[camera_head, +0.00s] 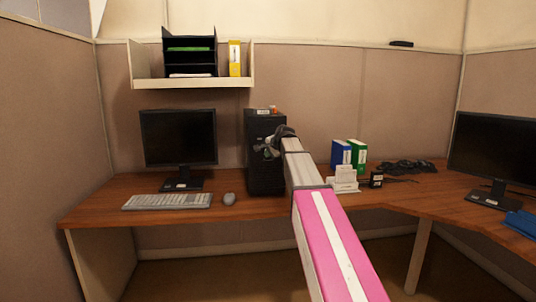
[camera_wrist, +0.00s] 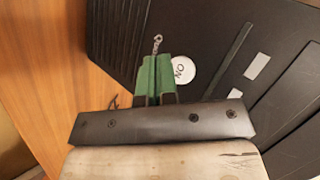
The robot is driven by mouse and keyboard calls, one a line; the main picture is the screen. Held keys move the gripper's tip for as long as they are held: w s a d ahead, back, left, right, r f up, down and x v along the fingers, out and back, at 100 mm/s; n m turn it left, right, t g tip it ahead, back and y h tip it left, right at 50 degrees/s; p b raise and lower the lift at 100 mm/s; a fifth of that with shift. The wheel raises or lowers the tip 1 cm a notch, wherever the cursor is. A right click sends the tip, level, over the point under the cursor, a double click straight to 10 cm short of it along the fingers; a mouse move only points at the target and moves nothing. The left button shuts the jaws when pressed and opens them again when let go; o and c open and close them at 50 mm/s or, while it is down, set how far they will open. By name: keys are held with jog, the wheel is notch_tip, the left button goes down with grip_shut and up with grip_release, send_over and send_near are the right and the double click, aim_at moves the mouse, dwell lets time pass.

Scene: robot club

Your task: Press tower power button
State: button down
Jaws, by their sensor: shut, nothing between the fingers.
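The black computer tower (camera_head: 264,175) stands upright on the wooden desk, right of the left monitor. In the wrist view its dark front (camera_wrist: 225,35) fills most of the picture. A round white button marked "ON" (camera_wrist: 183,70) shows on that front, partly hidden behind my gripper's right finger. My gripper (camera_wrist: 153,62) has its green fingers together with nothing between them, and its tips are just left of the button. In the head view my gripper (camera_head: 268,148) is in front of the tower's upper part. I cannot tell whether the fingers touch the tower.
The desk (camera_head: 100,208) carries a monitor (camera_head: 179,138), keyboard (camera_head: 167,201) and mouse (camera_head: 229,199) left of the tower. Binders (camera_head: 349,155), a white card holder (camera_head: 343,181) and a second monitor (camera_head: 497,155) stand to the right. A wall shelf (camera_head: 193,83) hangs above the left monitor.

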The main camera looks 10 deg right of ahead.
jog(key=s, duration=0.6)
dwell(0.5)
dwell(1.1)
